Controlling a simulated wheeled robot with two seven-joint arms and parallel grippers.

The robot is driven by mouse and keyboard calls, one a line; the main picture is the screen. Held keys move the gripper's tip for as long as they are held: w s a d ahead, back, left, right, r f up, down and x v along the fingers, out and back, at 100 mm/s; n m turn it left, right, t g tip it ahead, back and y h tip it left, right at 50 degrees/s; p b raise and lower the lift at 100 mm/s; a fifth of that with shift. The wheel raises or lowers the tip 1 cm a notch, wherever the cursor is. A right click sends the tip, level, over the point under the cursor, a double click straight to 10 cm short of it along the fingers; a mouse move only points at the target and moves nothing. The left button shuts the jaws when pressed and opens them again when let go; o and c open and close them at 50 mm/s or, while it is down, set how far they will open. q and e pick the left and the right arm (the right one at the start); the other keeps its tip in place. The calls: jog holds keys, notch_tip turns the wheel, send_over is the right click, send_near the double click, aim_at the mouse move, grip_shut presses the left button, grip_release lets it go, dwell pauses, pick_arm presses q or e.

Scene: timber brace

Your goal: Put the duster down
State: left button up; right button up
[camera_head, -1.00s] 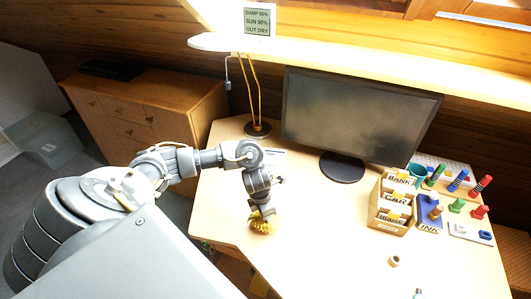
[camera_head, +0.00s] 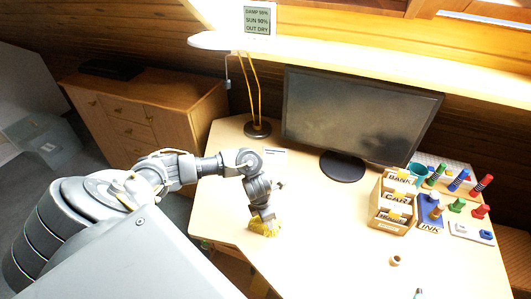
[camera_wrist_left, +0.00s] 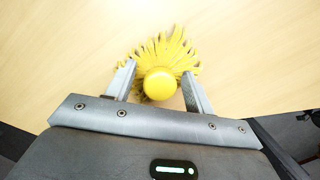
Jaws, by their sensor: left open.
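The yellow duster (camera_head: 264,227) rests on the desk near its front left edge, right below my left gripper (camera_head: 266,216). In the left wrist view the duster (camera_wrist_left: 178,52) spreads its yellow fringe on the wood, with its round yellow knob between the two fingers of my left gripper (camera_wrist_left: 158,88). The fingers are open, with a gap beside the knob. The desk (camera_head: 320,240) is pale wood. My right gripper is not in view.
A lamp (camera_head: 257,128) and a monitor (camera_head: 355,115) stand at the back. A card box (camera_head: 392,205), coloured stamps (camera_head: 459,181) and a small ring (camera_head: 396,260) are on the right. The desk's middle is clear.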

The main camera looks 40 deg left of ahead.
pick_arm(q)
jog(key=shift+r, duration=0.1)
jog(key=shift+r, duration=0.2)
notch_tip(320, 180, up, 12)
jog(key=s+p, duration=0.1)
jog(key=p, duration=0.1)
jog(key=shift+s+a+f+p, duration=0.25)
jog(key=shift+s+a+p, duration=0.05)
jog(key=shift+a+p, duration=0.1)
